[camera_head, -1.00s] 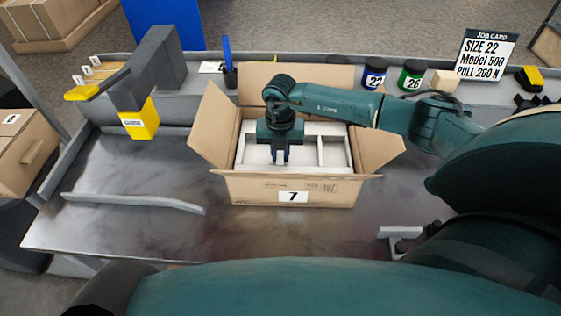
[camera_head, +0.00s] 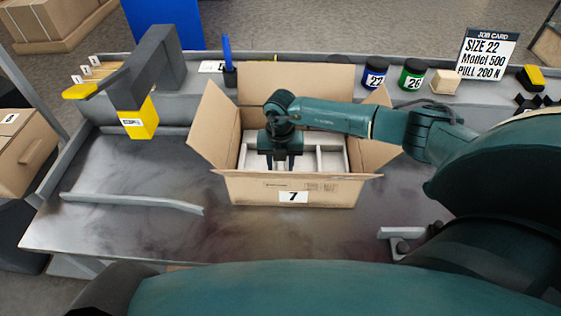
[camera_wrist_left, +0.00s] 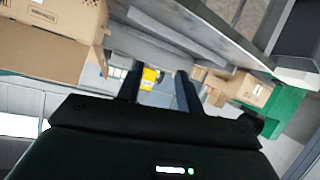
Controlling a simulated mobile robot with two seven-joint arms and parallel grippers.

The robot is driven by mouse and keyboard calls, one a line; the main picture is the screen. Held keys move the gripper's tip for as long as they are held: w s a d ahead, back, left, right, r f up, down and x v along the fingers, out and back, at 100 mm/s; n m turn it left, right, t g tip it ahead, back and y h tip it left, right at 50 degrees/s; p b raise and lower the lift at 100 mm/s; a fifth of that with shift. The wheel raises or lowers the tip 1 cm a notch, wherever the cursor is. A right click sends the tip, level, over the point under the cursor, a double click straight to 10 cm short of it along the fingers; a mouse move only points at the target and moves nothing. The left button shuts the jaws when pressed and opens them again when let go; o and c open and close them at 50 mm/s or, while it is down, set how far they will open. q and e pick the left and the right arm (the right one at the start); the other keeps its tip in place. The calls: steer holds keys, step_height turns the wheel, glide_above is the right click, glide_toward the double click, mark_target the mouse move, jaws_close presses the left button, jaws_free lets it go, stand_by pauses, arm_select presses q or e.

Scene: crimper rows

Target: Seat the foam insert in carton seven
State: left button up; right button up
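Carton seven (camera_head: 245,190) stands on the bench with its flaps open and a "7" label on its front. The pale foam insert (camera_head: 331,160) lies level inside it, below the carton's rim, with dividers forming compartments. My right gripper (camera_head: 281,168) reaches down into the carton over the insert's left-middle part. Its two fingers are apart, on either side of a divider. The gripper and the front wall hide part of the insert. My left gripper (camera_wrist_left: 160,88) shows in the left wrist view, fingers apart with nothing between them, away from the carton.
A grey press-like fixture with a yellow block (camera_head: 140,120) stands left of the carton. A grey rail (camera_head: 133,202) lies front left. Two jars (camera_head: 374,74), (camera_head: 411,76) and a job card (camera_head: 486,53) stand behind at right. The bench front is mostly clear.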

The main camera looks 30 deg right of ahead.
steer(key=shift+r, duration=0.1)
arm_select(q)
steer(key=shift+d+f+g+p, duration=0.3)
steer(key=shift+f+p, duration=0.1)
steer(key=shift+p, duration=0.25)
arm_select(e)
step_height(320, 180, up, 12)
arm_select(q)
steer(key=shift+w+r, duration=0.1)
steer(key=shift+r, duration=0.05)
